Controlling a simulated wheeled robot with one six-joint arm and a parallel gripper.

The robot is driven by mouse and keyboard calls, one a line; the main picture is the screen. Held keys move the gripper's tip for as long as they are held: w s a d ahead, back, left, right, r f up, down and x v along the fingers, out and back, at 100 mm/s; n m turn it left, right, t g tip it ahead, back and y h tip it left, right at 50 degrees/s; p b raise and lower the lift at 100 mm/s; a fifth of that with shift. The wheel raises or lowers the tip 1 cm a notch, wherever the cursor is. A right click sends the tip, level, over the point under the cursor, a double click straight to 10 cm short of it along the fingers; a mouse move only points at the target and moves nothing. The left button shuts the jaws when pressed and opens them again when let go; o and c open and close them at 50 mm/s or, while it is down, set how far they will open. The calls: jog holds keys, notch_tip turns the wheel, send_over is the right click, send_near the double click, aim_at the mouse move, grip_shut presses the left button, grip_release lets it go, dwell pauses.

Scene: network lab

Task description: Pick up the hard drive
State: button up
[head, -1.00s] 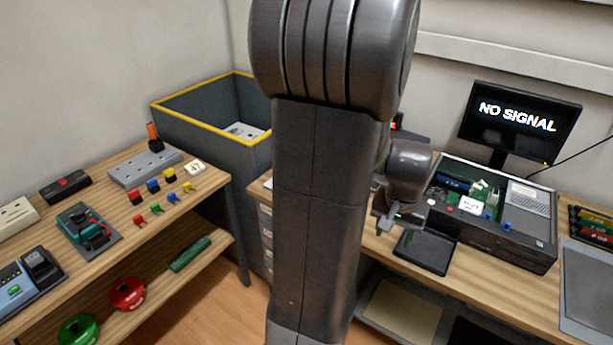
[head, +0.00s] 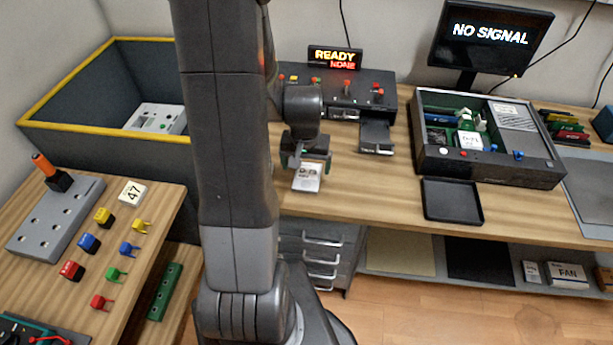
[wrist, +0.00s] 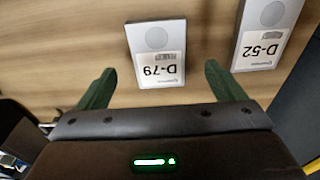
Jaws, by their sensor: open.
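Two silver-and-white hard drives lie on the wooden bench in the wrist view, their labels upside down. One is marked D-79 (wrist: 157,52), the other D-52 (wrist: 267,32) to its right. My gripper (wrist: 159,70) is open and empty, its green fingers on either side of D-79's near end, apart from it. In the head view my gripper (head: 308,163) points down over the bench, with one drive (head: 307,179) just under it. Its label is too small to read there. The second drive cannot be made out in the head view; my arm covers part of the bench.
A black dock with a lit sign (head: 335,58) and pulled-out bay stands behind my gripper. An open computer case (head: 540,172) and empty black tray (head: 452,201) are to its right. A yellow-rimmed bin (head: 75,122) stands left. Bench front right of the drive is clear.

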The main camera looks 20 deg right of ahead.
aim_at(307, 176)
jog(key=shift+w+d+f, duration=0.15)
jog(key=shift+f, duration=0.9)
jog(key=shift+w+d+f, duration=0.15)
jog(key=shift+f, duration=0.9)
jog(key=c, duration=1.3)
